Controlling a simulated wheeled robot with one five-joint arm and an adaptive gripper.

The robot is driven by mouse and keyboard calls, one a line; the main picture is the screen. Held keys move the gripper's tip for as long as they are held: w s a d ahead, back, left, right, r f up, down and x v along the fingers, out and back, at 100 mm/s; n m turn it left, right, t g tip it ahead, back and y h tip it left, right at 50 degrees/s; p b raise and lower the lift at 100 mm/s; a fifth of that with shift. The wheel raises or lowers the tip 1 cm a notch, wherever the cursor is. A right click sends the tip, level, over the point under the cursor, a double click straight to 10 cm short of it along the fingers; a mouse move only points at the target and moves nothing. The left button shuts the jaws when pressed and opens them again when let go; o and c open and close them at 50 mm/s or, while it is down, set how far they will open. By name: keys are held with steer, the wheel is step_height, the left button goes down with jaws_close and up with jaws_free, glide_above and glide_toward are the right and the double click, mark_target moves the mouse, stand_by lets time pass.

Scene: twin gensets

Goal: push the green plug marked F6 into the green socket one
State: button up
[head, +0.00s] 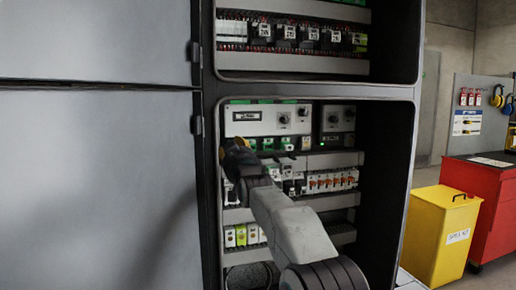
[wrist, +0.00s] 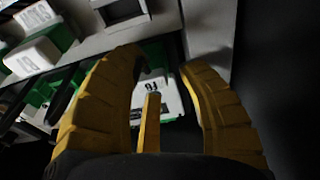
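Green sockets (head: 268,143) sit in a row below a grey panel; I cannot read which one is socket one.
More white-and-green pieces (wrist: 42,50) stand close to the left finger in the wrist view. The grey panel (head: 262,119) is above my gripper, and breakers (head: 332,181) line the rail below right. The bay's side walls are close. A yellow bin (head: 437,235) stands outside, right.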

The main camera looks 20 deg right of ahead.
steer(key=shift+s+d+f, duration=0.1)
steer(key=shift+f, duration=0.25)
steer(key=s+f+g+p, duration=0.4)
steer(key=s+p, duration=0.3)
steer(key=s, duration=1)
steer(key=s+f+g+p, duration=0.4)
steer(key=s+g+p, duration=0.3)
steer(key=s, duration=0.9)
steer(key=s+f+g+p, duration=0.3)
steer(key=s+g+p, duration=0.2)
steer(key=s, duration=1.2)
steer(key=p, duration=0.3)
steer(key=shift+s+d+f, duration=0.3)
steer(key=shift+f, duration=0.1)
